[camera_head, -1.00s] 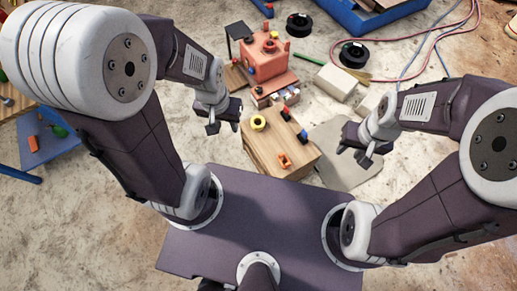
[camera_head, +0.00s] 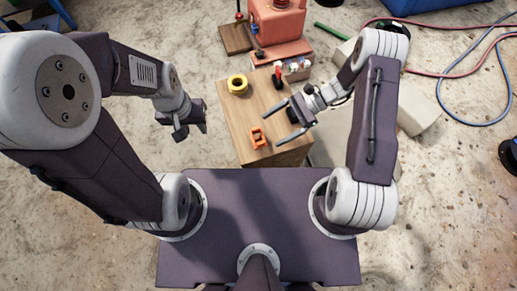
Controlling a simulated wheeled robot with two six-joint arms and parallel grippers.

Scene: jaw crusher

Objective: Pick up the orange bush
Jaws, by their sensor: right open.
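A small orange part (camera_head: 258,138), the likely orange bush, lies on the wooden block (camera_head: 238,130) near its front edge. It looks like a short bracket with an opening. My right gripper (camera_head: 276,126) is open and empty over the right side of the wooden block. Its fingers point left toward the orange part, with a gap to it. My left gripper (camera_head: 183,128) hangs over the floor left of the block, holding nothing I can see. Its jaw opening is unclear from this angle.
A red-and-black part (camera_head: 277,76) stands at the back right. The orange-red crusher machine (camera_head: 277,20) is behind. A pale block (camera_head: 418,108) and hoses (camera_head: 470,118) lie right. The floor at left is clear.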

